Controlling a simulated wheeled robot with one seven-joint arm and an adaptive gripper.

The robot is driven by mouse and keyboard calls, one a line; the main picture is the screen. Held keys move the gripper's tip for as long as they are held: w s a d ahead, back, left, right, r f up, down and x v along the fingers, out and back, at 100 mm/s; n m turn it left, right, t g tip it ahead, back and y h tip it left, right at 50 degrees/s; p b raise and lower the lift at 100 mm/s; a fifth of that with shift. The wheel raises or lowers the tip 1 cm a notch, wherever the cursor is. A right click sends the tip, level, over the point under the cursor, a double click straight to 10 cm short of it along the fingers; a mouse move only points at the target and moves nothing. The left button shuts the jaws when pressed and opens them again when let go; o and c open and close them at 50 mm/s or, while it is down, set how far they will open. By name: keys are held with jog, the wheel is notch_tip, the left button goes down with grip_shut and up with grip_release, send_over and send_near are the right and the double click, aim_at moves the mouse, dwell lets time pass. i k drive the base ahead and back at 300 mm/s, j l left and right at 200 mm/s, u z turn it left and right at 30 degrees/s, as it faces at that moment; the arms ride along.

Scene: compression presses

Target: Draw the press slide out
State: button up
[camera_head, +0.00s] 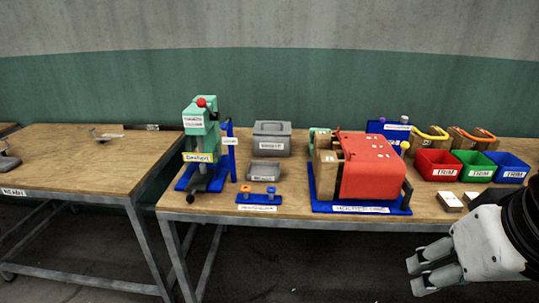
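A red press (370,167) with a tan block (326,173) at its left sits on a blue base plate (345,208) on the right-hand bench. A dark upright lever shows at its right side. A green press (200,138) with a red knob on top stands further left on its own blue base, with a dark part jutting forward at the bottom. I cannot tell which part is the slide. My gripper (415,276) is at the lower right, in front of the bench's front edge, away from both presses. Its fingers are apart and nothing shows between them.
Red (437,171), green (474,173) and blue (510,175) bins stand at the right. A grey box (272,140), a grey tray (265,171) and a small blue holder (259,198) lie between the presses. A second bench (85,170) at left is mostly clear.

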aim_at(200, 181)
jog(key=i+j, duration=0.2)
jog(key=j, duration=0.15)
jog(key=i+j, duration=0.2)
jog(key=j, duration=0.2)
jog(key=i+j, duration=0.2)
jog(key=j, duration=0.15)
jog(key=i+j, duration=0.2)
jog(key=j, duration=0.2)
jog(key=u, duration=0.05)
